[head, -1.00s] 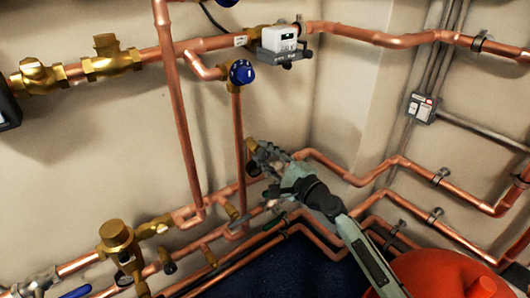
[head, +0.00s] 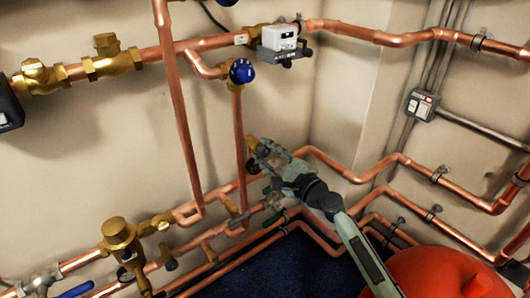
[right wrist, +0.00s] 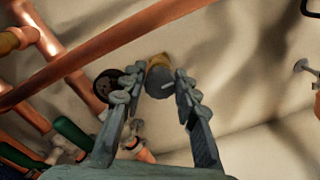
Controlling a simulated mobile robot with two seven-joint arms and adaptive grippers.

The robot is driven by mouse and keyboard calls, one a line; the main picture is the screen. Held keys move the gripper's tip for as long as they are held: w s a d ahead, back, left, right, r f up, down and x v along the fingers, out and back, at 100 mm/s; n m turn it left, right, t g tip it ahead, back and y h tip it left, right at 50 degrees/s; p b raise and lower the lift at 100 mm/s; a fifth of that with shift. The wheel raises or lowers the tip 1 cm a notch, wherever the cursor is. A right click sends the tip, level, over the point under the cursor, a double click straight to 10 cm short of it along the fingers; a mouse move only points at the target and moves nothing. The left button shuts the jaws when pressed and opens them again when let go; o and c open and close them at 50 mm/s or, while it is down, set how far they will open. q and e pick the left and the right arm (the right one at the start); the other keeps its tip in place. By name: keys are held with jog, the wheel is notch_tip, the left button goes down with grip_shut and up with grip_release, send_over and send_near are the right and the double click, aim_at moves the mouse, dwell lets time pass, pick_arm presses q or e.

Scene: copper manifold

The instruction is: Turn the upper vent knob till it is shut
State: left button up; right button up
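A small grey knob (right wrist: 160,83) with a pale mark sits on a brass fitting (right wrist: 158,62) in the right wrist view; I take it for the upper vent knob. My right gripper (right wrist: 157,88) has its fingers spread on both sides of it. The right finger looks very close to the knob, and a narrow gap shows on the left; contact is unclear. In the head view my right gripper (head: 266,156) is beside the brass fitting (head: 253,143) low on the wall, and its fingers hide the knob. My left gripper is not in view.
A dark round handwheel (right wrist: 106,86) is close by my left-hand finger in the wrist view. A blue knob (head: 241,72) sits higher on the vertical copper pipe. Copper pipes (head: 330,163) run close below and right. A red rounded object (head: 440,275) stands at lower right.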

jog(key=o, duration=0.3)
jog(key=v, duration=1.2)
